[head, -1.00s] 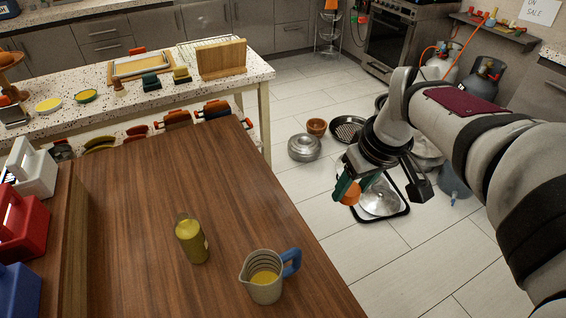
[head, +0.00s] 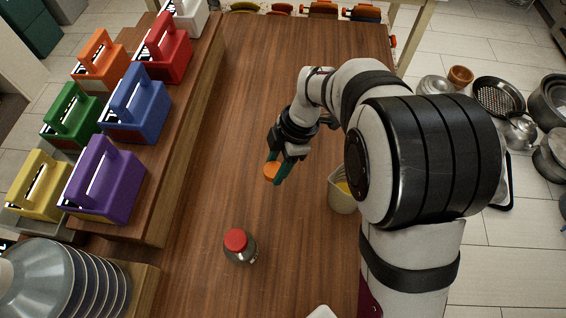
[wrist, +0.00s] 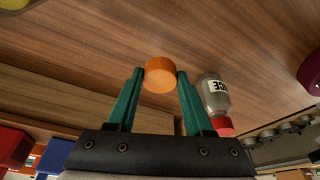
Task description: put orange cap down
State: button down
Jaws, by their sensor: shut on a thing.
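The orange cap (head: 271,170) is a short round lid. My gripper (head: 277,171) is shut on it and holds it over the wooden table (head: 215,110). In the wrist view the cap (wrist: 160,77) sits between the tips of my two green fingers (wrist: 158,88). Its height above the wood is hard to judge. A bottle with a red cap (head: 238,243) stands on the table, nearer the camera than my gripper. It also shows to the right of my fingers in the wrist view (wrist: 213,93).
A measuring jug (head: 342,197) with yellow liquid stands beside my arm, partly hidden. Coloured caddies (head: 136,105) line a raised shelf at the left. Stacked metal bowls (head: 65,282) are at lower left. The wood around my gripper looks clear.

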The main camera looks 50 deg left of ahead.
aim_at(273, 192)
notch_tip(273, 192, down, 10)
jog(key=shift+r, duration=0.25)
jog(key=shift+f, duration=0.1)
jog(key=shift+c, duration=1.4)
grip_release()
